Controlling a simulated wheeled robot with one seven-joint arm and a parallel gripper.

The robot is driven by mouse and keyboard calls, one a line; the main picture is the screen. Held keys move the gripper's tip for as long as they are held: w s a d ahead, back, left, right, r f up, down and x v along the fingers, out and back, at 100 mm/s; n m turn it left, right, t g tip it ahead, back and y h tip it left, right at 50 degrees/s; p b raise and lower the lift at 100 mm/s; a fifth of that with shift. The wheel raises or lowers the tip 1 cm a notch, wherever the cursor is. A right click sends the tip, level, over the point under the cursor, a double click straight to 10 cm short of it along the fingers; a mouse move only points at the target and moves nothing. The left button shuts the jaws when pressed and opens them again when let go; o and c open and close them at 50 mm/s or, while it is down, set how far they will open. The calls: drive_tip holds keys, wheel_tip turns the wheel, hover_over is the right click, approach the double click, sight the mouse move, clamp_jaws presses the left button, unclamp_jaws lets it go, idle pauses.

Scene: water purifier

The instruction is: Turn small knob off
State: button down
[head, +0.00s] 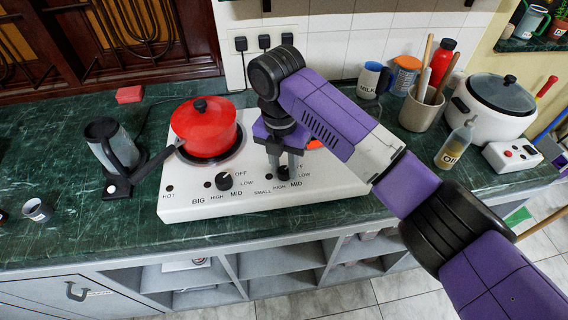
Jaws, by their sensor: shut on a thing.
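A white two-burner hotplate (335,190) stands on the green counter. Its small knob (283,173) is black, on the front panel above the label SMALL, and is partly hidden by my gripper. My gripper (284,172) points down over this knob and is shut on it. The knob's pointer direction cannot be made out. A red-orange patch (315,144) shows on the small burner's side, mostly hidden behind my arm. The big knob (223,181) is black and stands to the left, clear of my gripper.
A red lidded pot (205,128) sits on the big burner. A utensil crock (422,109), oil bottle (456,146) and rice cooker (496,107) stand at the right. The counter in front of the hotplate is clear.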

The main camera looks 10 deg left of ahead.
sight(282, 169)
idle(0.3)
drive_tip(key=c, duration=1.1)
unclamp_jaws()
drive_tip(key=shift+a+r+b, duration=0.2)
drive_tip(key=shift+r+b, duration=0.15)
drive_tip(key=shift+r, duration=3.55)
